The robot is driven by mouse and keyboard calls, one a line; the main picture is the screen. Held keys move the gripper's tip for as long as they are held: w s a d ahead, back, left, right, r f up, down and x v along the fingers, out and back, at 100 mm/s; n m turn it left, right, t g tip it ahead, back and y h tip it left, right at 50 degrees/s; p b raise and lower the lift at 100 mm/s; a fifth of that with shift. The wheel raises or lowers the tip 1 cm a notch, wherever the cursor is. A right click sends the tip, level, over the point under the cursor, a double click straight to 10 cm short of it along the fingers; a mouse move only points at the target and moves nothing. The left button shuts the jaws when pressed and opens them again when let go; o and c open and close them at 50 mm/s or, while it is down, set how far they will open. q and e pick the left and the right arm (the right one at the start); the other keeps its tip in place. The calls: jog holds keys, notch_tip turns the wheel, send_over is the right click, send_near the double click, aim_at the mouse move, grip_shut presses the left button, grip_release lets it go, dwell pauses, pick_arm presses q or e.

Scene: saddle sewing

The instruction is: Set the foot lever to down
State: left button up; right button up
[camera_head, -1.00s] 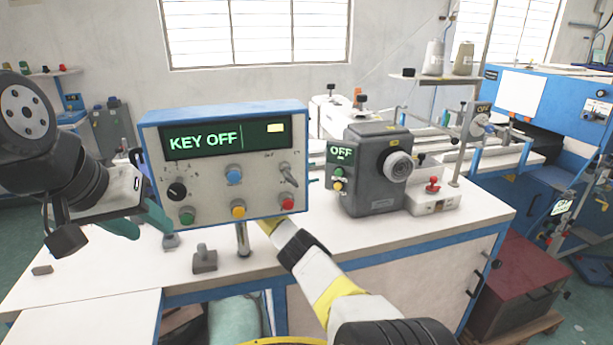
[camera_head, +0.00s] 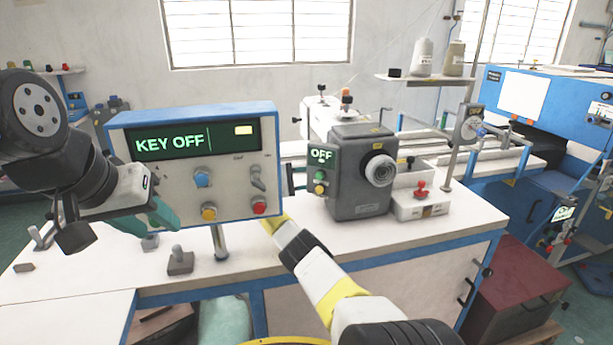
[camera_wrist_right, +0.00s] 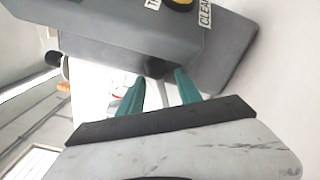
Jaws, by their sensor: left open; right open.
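I cannot tell for sure which part is the foot lever. In the right wrist view, a thin grey rod (camera_wrist_right: 167,96) lies between my right gripper's fingers, below a grey labelled housing (camera_wrist_right: 130,40). My right gripper (camera_wrist_right: 160,82) is open, its teal fingertips close to the housing's lower edge; contact is unclear. In the head view, its fingers are hidden behind the control panel (camera_head: 222,185), which reads KEY OFF. A grey machine head (camera_head: 350,190) with an OFF display stands right of the panel.
The white table (camera_head: 390,240) carries small grey blocks with knobs (camera_head: 180,263) at the front left. A white box with a red knob (camera_head: 421,190) stands right of the machine head. A dark red cabinet (camera_head: 515,275) stands on the floor at right. The front right tabletop is clear.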

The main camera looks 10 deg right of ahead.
grip_shut()
dwell(1.3)
